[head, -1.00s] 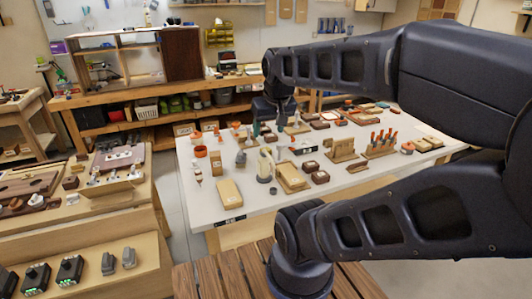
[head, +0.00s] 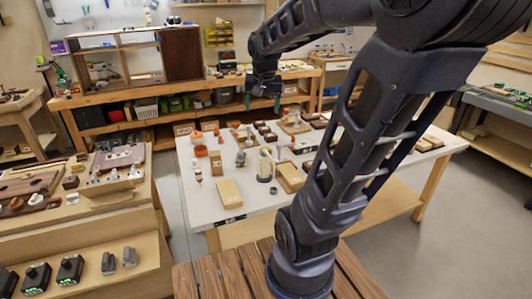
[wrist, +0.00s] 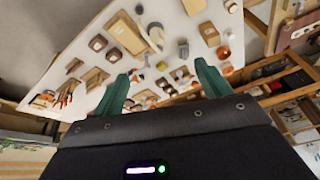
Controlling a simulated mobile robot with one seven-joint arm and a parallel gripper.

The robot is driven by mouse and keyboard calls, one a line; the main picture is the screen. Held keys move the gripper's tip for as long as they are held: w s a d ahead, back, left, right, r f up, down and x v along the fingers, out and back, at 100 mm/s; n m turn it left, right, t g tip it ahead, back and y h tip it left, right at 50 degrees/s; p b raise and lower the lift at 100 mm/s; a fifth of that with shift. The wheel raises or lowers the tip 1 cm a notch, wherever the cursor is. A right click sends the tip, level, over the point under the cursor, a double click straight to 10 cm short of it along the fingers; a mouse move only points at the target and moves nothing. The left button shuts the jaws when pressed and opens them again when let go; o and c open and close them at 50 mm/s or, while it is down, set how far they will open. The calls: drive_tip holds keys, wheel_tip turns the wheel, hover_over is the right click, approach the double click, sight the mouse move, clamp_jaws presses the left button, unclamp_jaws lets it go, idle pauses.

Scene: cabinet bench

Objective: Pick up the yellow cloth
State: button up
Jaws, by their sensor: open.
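I cannot make out a yellow cloth in either view. My gripper (head: 263,103) is raised above the far part of the white table (head: 205,222) in the head view. Its two green fingers stand apart with nothing between them, and they also show in the wrist view (wrist: 160,78). The wrist view looks down past the fingers at the tabletop, which lies well below them. My arm hides part of the table's middle and right side in the head view.
The white table holds a tan box (head: 229,192), a pale jug-like item (head: 265,165), orange items and several small wooden blocks. A wooden cabinet (head: 181,53) stands on the back workbench. A wooden bench (head: 100,240) with tools is at left. Grey floor is free at right.

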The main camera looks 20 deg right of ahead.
drive_tip(key=w+d+f+m+g, duration=0.1)
drive_tip(key=w+d+m, duration=0.1)
drive_tip(key=w, duration=0.4)
drive_tip(key=w+d+f+m, duration=0.1)
drive_tip(key=w+f, duration=0.1)
drive_tip(key=w, duration=0.4)
drive_tip(key=m+g+h, duration=0.2)
drive_tip(key=m+h, duration=0.1)
drive_tip(key=m, duration=0.6)
hover_over(265, 147)
drive_tip(key=s+a, duration=0.2)
drive_tip(key=f, duration=3.3)
drive_tip(key=shift+w+d+f, duration=0.15)
drive_tip(key=shift+d+f, duration=0.05)
drive_tip(key=shift+a+x, duration=0.15)
drive_tip(key=shift+x, duration=1.15)
drive_tip(key=shift+a+x, duration=0.2)
drive_tip(key=shift+x, duration=1.05)
drive_tip(key=shift+s+f, duration=0.15)
drive_tip(key=shift+s, duration=0.1)
drive_tip(key=shift+c, duration=0.3)
drive_tip(key=c, duration=1)
